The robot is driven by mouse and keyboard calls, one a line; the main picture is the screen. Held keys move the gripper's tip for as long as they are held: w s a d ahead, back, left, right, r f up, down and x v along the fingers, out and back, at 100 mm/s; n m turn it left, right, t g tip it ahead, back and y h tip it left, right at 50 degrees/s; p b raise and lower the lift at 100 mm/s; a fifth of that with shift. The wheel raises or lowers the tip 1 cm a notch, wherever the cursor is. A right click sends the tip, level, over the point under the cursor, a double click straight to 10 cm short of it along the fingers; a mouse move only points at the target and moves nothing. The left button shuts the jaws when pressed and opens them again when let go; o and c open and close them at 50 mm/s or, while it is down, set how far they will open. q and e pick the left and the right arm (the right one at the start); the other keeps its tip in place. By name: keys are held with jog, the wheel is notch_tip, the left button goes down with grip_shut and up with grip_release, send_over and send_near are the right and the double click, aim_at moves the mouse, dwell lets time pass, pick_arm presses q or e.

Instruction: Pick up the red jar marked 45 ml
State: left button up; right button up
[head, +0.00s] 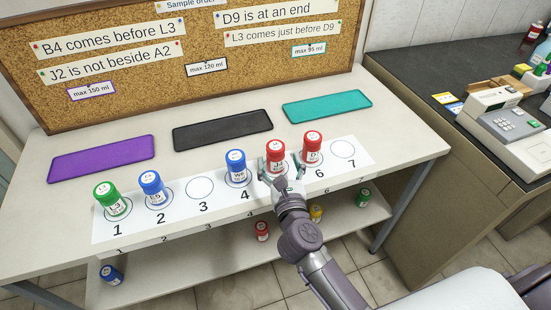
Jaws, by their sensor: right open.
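A red-capped jar (275,149) with a label starting with J stands upright at spot 5 of the white numbered strip. A second red-capped jar (312,141), labelled with a D, stands at spot 6. A third red jar (262,231) is on the lower shelf. The volume marks are too small to read, so I cannot tell which is 45 ml. My right gripper (282,170) is open at spot 5, its fingers on either side of the J jar's lower part, one finger close to the D jar. Contact is unclear. My left gripper is not in view.
Blue jars stand at spots 2 (152,183) and 4 (236,161), a green one (106,195) at spot 1. Spots 3 and 7 are empty. Purple (103,158), black (222,130) and teal (327,106) mats lie bare behind the strip, before a corkboard (215,50).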

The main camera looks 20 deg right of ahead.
aim_at(277, 156)
jog(key=w, duration=0.5)
jog(key=shift+w+d+f, duration=0.15)
jog(key=shift+d, duration=0.2)
jog(key=c, duration=1.3)
